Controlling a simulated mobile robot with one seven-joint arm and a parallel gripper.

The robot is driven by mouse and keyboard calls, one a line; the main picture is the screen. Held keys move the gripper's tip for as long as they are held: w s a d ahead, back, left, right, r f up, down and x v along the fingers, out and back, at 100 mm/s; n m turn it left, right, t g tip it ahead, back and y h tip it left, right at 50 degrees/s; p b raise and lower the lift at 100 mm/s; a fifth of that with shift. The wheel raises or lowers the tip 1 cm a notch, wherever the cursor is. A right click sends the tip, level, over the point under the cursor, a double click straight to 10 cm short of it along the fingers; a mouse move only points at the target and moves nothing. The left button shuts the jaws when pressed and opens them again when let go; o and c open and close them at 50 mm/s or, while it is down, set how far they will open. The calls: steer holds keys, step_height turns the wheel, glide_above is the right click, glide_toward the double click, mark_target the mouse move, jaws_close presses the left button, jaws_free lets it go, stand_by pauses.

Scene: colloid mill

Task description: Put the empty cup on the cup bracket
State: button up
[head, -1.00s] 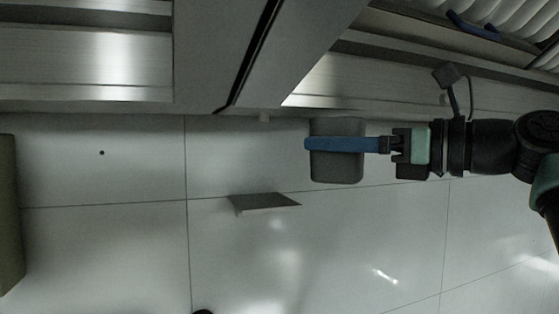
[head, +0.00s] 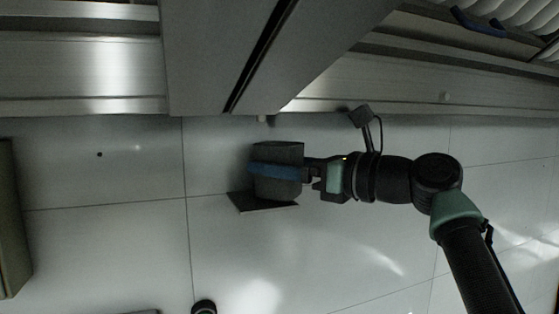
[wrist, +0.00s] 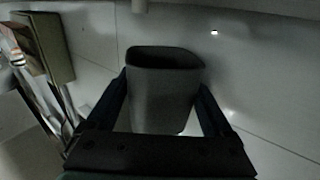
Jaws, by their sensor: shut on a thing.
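The cup (head: 277,188) is a dark grey, square-sided container. My gripper (head: 258,171) is shut on it, with blue fingers along its sides. The cup bracket (head: 240,202) looks like a thin dark plate on the pale panel. In the head view the cup overlaps its upper part; I cannot tell whether they touch. I do not make out the bracket in the wrist view.
A small pale nozzle (head: 262,118) sticks out just above the cup, below the grey metal housing (head: 250,50). An olive box (head: 12,220) stands at the far left. A dark round part (head: 204,306) shows at the bottom edge. The panel right of the bracket is clear.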

steer(key=o, duration=1.2)
steer(key=shift+f, duration=0.2)
steer(key=shift+c, duration=0.2)
steer(key=shift+r, duration=0.1)
steer(key=shift+d, duration=0.1)
steer(key=b+v, duration=0.4)
steer(key=v, duration=0.8)
